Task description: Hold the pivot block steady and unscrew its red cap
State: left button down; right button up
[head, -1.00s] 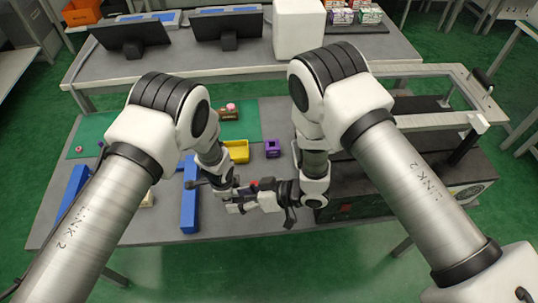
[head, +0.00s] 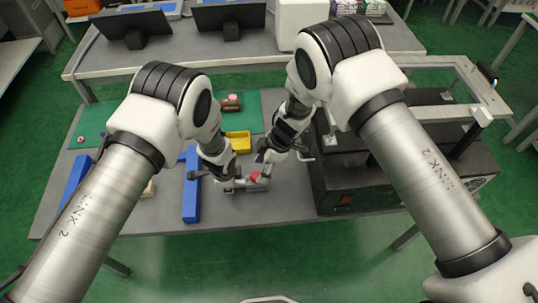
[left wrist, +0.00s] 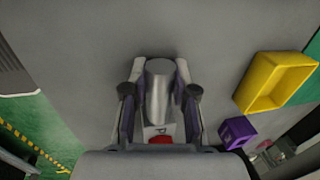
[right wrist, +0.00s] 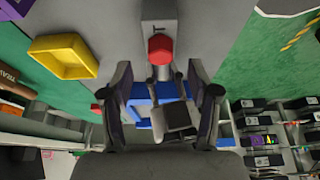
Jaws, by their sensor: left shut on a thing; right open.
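The grey pivot block (head: 257,186) is near the front middle of the table, with its red cap (head: 255,177) showing. My left gripper (head: 232,183) is at the block's left side and shut on it. In the left wrist view, its fingers lie on both sides of the silver round part (left wrist: 158,82), with the red cap (left wrist: 160,140) nearer the palm. My right gripper (head: 264,157) is open, just above and behind the cap, and apart from it. In the right wrist view, the hexagonal cap (right wrist: 160,48) is just beyond the open fingers.
A yellow bin (head: 237,142) and a blue bar (head: 191,190) are beside the grippers. A purple box (left wrist: 237,132) shows in the left wrist view, close to the bin. A large black machine (head: 365,187) stands to the right. Bare grey table lies in front of the block.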

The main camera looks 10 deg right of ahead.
aim_at(256, 175)
jog(key=shift+x, duration=1.85)
jog(key=c, duration=1.1)
jog(key=n+g, duration=0.1)
jog(key=n, duration=0.2)
jog(key=n+g, duration=0.1)
jog(key=n, duration=0.2)
jog(key=shift+w+a+n+g+h, duration=0.1)
jog(key=shift+w+n+g+h, duration=0.1)
jog(key=shift+n+g+h, duration=0.15)
jog(key=shift+c, duration=0.2)
jog(key=n, duration=0.2)
jog(key=n+g+h, duration=0.1)
jog(key=n, duration=0.2)
jog(key=shift+a+h, duration=0.1)
jog(key=shift+h, duration=0.15)
jog(key=n, duration=0.2)
jog(key=shift+n+g+h, duration=0.35)
jog(key=shift+h, duration=0.05)
jog(key=o, duration=1.3)
jog(key=shift+c, duration=0.2)
jog(key=shift+r, duration=0.15)
